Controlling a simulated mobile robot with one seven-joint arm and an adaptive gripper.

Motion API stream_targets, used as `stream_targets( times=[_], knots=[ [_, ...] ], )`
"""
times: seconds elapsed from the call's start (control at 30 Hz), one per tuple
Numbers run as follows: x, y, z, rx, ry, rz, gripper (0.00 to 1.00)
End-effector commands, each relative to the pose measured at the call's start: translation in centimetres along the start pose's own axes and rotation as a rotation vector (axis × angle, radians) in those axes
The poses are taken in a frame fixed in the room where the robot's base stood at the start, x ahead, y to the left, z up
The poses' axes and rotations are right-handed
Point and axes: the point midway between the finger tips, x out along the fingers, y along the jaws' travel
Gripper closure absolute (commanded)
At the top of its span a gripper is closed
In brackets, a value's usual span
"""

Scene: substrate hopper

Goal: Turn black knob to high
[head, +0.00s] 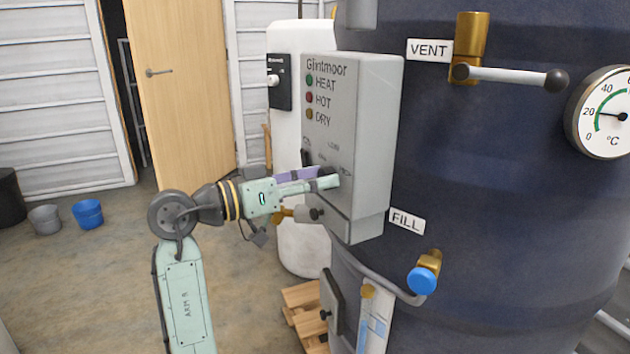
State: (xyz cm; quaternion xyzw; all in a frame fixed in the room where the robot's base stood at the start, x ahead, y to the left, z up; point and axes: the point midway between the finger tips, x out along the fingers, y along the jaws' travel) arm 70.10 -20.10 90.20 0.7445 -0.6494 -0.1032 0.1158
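The grey control box (372,130) marked "Glintmoor" is mounted on the dark blue tank. Its front face carries HEAT, HOT and DRY lamps and small dial markings lower down, one of which seems to read "LOW". My gripper (326,178) reaches in from the left, with its fingertips at the lower part of this face, below the markings. A small dark shape (327,171) at the fingertips may be the black knob or a finger pad. The fingers hide most of that spot, so I cannot tell whether they grip or touch the knob.
A brass valve with a dark end (316,214) sits just below my gripper. The VENT lever (510,75) and the blue FILL valve handle (422,281) stick out from the tank (480,190). A wooden pallet (303,305) lies below.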

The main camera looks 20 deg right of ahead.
Motion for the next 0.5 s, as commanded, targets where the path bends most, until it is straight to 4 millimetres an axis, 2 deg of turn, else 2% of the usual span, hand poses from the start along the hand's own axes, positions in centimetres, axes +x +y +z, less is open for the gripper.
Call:
stream_targets(
  times=[0.17,0.5],
  knots=[
    [-0.03,-0.03,-0.07,-0.001,0.002,-0.001,0.46],
    [-0.42,-0.09,-0.15,-0.001,0.004,-0.003,0.46]
  ],
)
